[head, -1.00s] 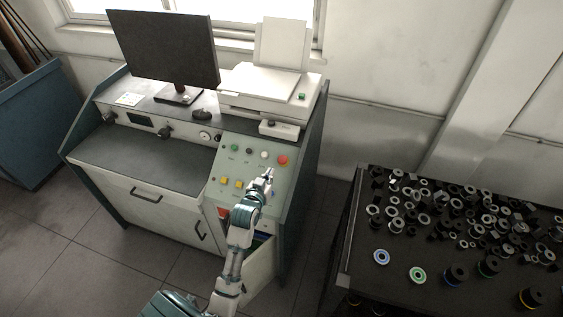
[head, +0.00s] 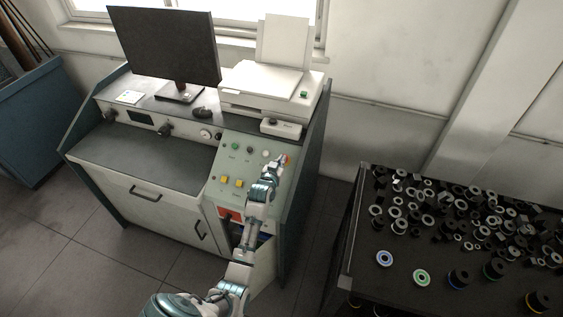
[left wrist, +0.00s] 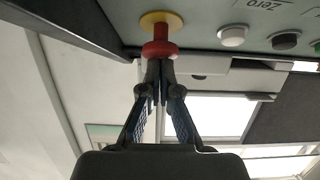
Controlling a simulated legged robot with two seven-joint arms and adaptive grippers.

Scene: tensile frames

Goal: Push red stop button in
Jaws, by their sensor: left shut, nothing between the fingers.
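The red stop button (left wrist: 158,49) sits on a yellow disc (left wrist: 160,19) on the console's sloped panel. In the left wrist view my left gripper (left wrist: 158,68) is shut and empty, with its fingertips right at the button's face; whether they touch it I cannot tell. In the head view the left gripper (head: 280,161) reaches the upper right of the control panel (head: 231,167) and covers most of the button, with only a bit of red (head: 286,157) showing. My right gripper is not in view.
A white button (left wrist: 233,36) is beside the red one. A printer (head: 262,94) and a monitor (head: 163,47) stand on the console top behind the panel. A dark table (head: 385,290) with many metal parts stands to the right, with floor between it and the console.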

